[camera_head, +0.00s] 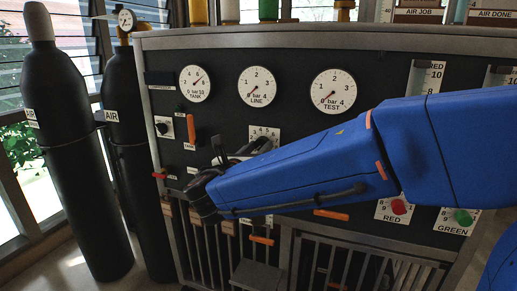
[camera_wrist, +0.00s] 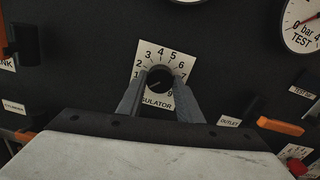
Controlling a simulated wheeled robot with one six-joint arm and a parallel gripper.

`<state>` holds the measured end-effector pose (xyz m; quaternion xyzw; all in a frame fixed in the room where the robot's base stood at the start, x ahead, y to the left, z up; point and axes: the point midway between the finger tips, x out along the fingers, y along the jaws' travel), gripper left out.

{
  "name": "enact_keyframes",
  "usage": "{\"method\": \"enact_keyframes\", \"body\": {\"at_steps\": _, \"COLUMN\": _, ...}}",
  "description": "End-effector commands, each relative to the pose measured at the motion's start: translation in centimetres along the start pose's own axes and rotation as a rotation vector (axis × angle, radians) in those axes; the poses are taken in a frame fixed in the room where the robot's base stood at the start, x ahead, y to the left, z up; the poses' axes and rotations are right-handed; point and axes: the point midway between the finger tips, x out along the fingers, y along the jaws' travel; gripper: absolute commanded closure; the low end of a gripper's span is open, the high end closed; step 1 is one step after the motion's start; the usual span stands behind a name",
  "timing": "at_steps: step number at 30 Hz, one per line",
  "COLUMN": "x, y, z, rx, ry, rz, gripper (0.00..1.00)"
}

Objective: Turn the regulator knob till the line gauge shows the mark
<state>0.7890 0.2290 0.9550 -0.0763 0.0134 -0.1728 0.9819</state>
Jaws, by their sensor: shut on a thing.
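The regulator knob (camera_wrist: 160,79) is a round black knob on a white plate (camera_wrist: 147,52) numbered round its edge. My gripper (camera_wrist: 160,88) is shut on it, one grey finger at each side; the knob's light line seems to point to the lower left. In the head view my gripper (camera_head: 256,147) reaches the panel, and my blue arm hides the knob and most of its plate (camera_head: 264,131). The line gauge (camera_head: 257,86) is a white dial above the plate. Its needle points to the lower left, near 0. I cannot make out a mark on it.
The tank gauge (camera_head: 195,83) and test gauge (camera_head: 333,92) flank the line gauge. An orange tank lever (camera_head: 190,128), an orange outlet lever (camera_wrist: 280,127), a red knob (camera_head: 398,206) and a green knob (camera_head: 463,217) sit nearby. Black air cylinders (camera_head: 70,150) stand at the left.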

Motion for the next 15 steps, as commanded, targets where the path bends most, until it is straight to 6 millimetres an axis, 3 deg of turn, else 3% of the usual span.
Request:
{"method": "enact_keyframes", "body": {"at_steps": 8, "x": -0.01, "y": -0.01, "z": 0.00, "rx": 0.070, "ry": 0.000, "rz": 0.000, "gripper": 0.90}}
{"method": "enact_keyframes", "body": {"at_steps": 15, "x": -0.02, "y": -0.02, "z": -0.01, "rx": 0.240, "ry": 0.000, "rz": 0.000, "gripper": 0.90}}
